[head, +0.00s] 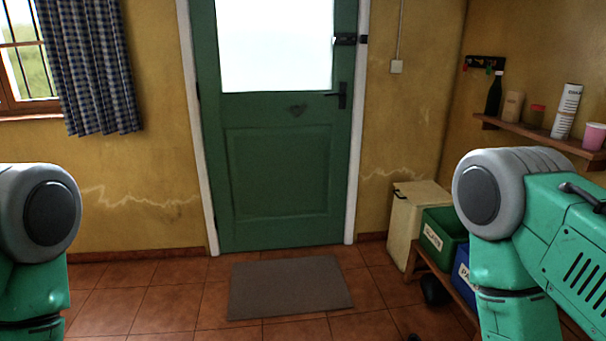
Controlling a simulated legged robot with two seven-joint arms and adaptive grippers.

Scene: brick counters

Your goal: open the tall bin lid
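The tall bin (401,229) is cream-coloured and stands on the floor against the back wall, right of the green door. Its lid (422,195) looks closed. The bin's right side is partly hidden by a green box. My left arm shows at the left edge and my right arm at the right, both well in front of the bin. Neither gripper shows in the head view.
A green box (437,241) and a blue box (461,271) sit on a low wooden stand right of the bin. A wall shelf (545,138) holds bottles, cans and a pink cup. A grey mat (288,288) lies before the door (275,185). Tiled floor left of the bin is free.

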